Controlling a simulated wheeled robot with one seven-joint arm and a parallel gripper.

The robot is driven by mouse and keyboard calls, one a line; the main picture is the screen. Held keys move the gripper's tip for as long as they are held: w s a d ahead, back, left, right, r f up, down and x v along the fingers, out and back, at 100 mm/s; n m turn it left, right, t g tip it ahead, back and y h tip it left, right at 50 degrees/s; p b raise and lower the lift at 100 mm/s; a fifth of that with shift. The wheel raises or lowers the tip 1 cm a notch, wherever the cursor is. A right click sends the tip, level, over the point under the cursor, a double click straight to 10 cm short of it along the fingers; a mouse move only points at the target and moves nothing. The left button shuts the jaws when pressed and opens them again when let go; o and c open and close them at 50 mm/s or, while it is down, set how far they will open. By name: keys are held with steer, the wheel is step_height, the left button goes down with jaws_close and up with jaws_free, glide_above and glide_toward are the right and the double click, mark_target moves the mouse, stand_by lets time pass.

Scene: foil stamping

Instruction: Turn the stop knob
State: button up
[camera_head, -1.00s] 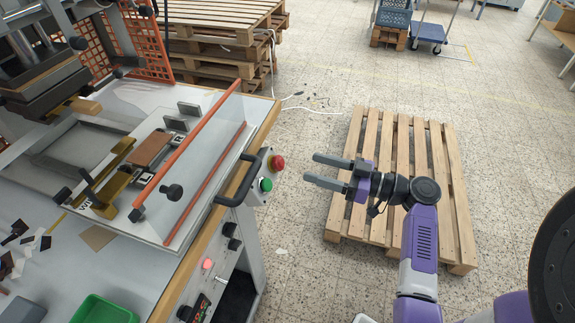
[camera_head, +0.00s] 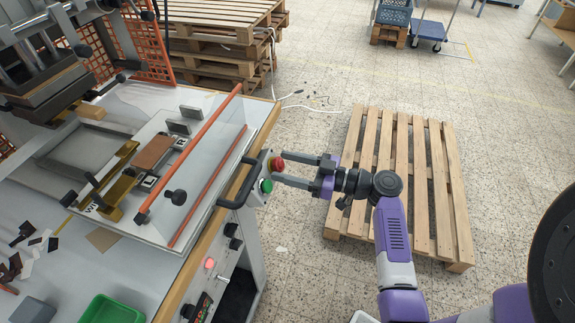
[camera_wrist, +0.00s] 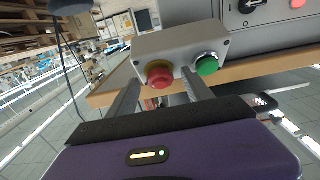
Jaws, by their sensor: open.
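The red stop knob (camera_head: 277,164) sits on a small grey control box (camera_head: 258,176) at the right edge of the machine table. It also shows in the wrist view (camera_wrist: 159,74), left of the green button (camera_wrist: 207,65). The green button is also in the head view (camera_head: 266,186), just below the red knob. My gripper (camera_head: 280,169) is open. Its two fingers point left at the box, with the tips close to the red knob. In the wrist view the fingers (camera_wrist: 161,92) stand on either side of the knob's lower part; contact cannot be told.
A black handle (camera_head: 238,185) juts from the machine's guard just left of the box. More knobs and a lit red button (camera_head: 210,263) line the front panel below. A wooden pallet (camera_head: 400,190) lies on the floor under my arm.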

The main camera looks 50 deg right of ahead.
jaws_close()
steer(key=shift+a, duration=0.1)
steer(key=shift+a+m+h, duration=0.15)
steer(key=shift+m+h, duration=0.75)
steer(key=shift+m, duration=0.9)
steer(key=shift+s+a+r+m+h+p, duration=0.1)
steer(key=shift+m+h+p, duration=0.5)
steer(key=shift+m, duration=0.55)
steer(key=shift+m+h+p, duration=0.25)
steer(key=shift+m+h, duration=0.55)
steer(key=shift+m, duration=0.35)
